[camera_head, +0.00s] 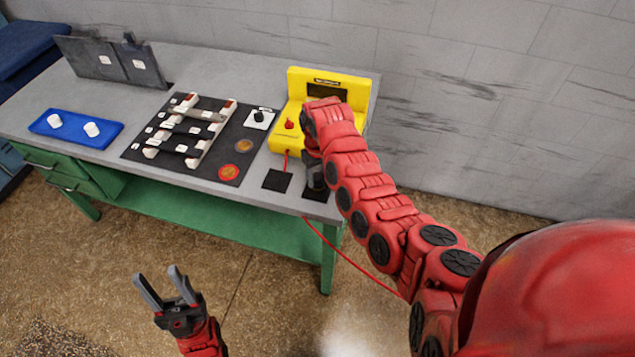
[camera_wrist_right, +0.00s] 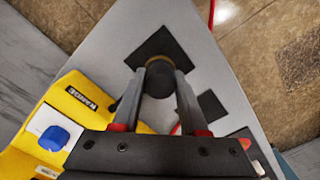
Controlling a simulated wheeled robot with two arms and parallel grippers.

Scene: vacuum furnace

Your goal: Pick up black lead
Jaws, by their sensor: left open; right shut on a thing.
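A black lead (camera_wrist_right: 158,84) with a dark round end and a brassy rim shows in the right wrist view. My right gripper (camera_wrist_right: 167,72) is shut on it, one finger on each side, above a black square pad (camera_wrist_right: 150,46). Whether the lead touches the pad I cannot tell. In the head view my right gripper (camera_head: 314,176) is at the table's front right corner, beside the yellow meter (camera_head: 281,135); its arm hides much of this spot. My left gripper (camera_head: 163,288) is open and empty, low in front of the table.
The grey table (camera_head: 215,67) also bears a black panel (camera_head: 133,150), a blue block with white knobs (camera_head: 76,129) and a grey hinged plate (camera_head: 109,61). A second black pad (camera_head: 277,180) is bare. A red cable (camera_head: 349,259) hangs over the front edge.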

